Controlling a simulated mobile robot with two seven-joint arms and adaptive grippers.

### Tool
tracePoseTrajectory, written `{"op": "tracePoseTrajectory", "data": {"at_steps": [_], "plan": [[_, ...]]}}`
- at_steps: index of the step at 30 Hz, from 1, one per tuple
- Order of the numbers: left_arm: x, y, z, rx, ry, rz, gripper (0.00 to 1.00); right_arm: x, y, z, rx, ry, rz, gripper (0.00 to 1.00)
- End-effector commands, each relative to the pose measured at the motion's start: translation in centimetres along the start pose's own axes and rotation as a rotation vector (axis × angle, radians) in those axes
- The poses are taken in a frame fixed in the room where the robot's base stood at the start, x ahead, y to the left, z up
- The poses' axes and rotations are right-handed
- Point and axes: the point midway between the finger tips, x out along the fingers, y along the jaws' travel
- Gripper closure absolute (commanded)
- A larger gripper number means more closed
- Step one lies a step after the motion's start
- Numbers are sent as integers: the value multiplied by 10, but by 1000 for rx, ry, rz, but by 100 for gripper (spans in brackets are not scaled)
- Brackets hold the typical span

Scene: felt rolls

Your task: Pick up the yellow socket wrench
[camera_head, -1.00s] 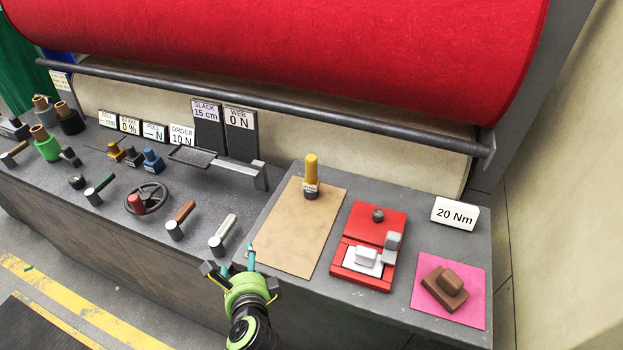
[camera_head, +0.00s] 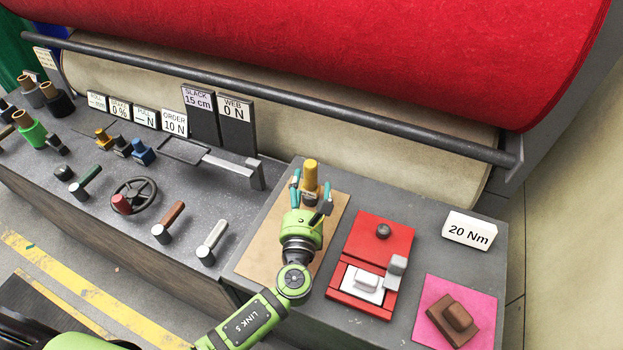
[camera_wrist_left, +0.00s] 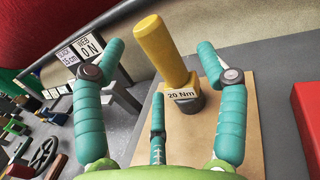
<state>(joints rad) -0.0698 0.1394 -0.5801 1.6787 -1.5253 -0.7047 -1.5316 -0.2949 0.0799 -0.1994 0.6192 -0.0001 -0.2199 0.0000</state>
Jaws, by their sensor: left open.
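The yellow socket wrench (camera_head: 310,173) stands upright on the tan mat (camera_head: 258,256), with a dark socket at its foot. In the left wrist view the wrench (camera_wrist_left: 163,52) carries a "20 Nm" label. My left gripper (camera_head: 310,190) is open, with its teal fingers around the near side of the wrench. In the left wrist view the wrench stands between and beyond the fingers (camera_wrist_left: 165,85), and I see no clear contact. The lower part of the wrench is partly hidden by the gripper in the head view. My right gripper is not in view.
A red fixture (camera_head: 384,232) with a white block stands right of the mat. A "20 Nm" sign (camera_head: 468,229) and a brown block (camera_head: 452,318) on a pink mat (camera_head: 484,292) are farther right. A grey arm-like bracket (camera_head: 230,166) and several levers are left. A dark bar (camera_head: 300,103) runs behind.

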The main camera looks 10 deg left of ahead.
Motion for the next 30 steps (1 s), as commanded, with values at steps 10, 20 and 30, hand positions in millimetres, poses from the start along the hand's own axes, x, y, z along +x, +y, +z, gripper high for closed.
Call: {"op": "tracePoseTrajectory", "data": {"at_steps": [10,20,30], "plan": [[44,5,2,-2,0,2,27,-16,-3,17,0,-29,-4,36],[46,5,2,-3,0,2,59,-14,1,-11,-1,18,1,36],[46,5,2,-4,-1,3,100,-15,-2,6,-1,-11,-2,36]]}}
